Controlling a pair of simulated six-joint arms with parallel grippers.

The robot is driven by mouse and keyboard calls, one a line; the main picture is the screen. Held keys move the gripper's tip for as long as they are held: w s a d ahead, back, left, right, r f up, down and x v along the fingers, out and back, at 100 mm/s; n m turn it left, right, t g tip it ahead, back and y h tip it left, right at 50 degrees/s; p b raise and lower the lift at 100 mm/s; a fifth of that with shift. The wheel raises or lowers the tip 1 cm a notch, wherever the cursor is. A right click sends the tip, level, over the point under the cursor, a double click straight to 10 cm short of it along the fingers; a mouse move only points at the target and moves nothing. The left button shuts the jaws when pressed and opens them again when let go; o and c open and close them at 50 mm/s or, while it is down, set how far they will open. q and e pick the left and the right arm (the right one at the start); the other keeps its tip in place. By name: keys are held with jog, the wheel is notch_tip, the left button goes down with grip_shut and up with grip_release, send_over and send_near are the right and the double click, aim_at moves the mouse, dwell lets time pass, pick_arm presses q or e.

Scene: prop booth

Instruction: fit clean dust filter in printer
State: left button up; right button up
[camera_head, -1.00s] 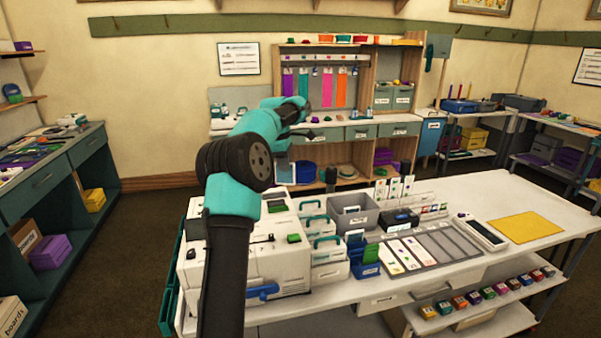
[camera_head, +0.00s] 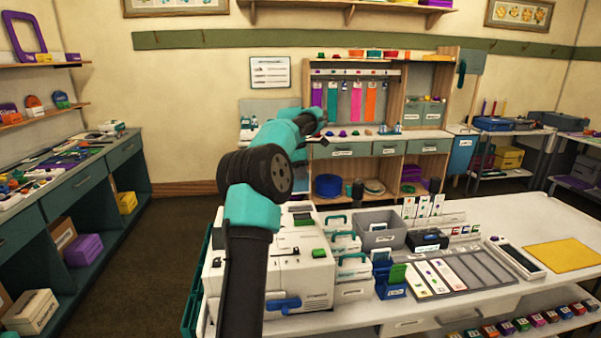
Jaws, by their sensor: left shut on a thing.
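The printer appears to be the white boxy machine (camera_head: 318,265) on the near table, with a blue lever (camera_head: 283,304) on its front and a green button on top. My left arm crosses in front of its left part and hides some of it. My left gripper (camera_head: 320,122) is beyond the printer and above it, against the back workbench. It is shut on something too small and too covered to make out. I cannot pick out a dust filter. My right gripper is not in view.
Beside the printer stand teal-handled white boxes (camera_head: 346,268), a grey bin (camera_head: 380,238) and a blue holder (camera_head: 390,289) with a green card. A card tray (camera_head: 470,261) and a yellow sheet (camera_head: 562,255) lie further right. The table between its back edge and the yellow sheet is fairly clear.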

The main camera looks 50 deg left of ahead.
aim_at(300, 188)
pick_arm(q)
jog(key=shift+f, duration=2.15)
jog(key=shift+f, duration=0.45)
jog(key=shift+f, duration=0.35)
jog(key=shift+f, duration=1.35)
jog(key=shift+f, duration=0.35)
jog(key=shift+f, duration=0.45)
jog(key=o, duration=0.7)
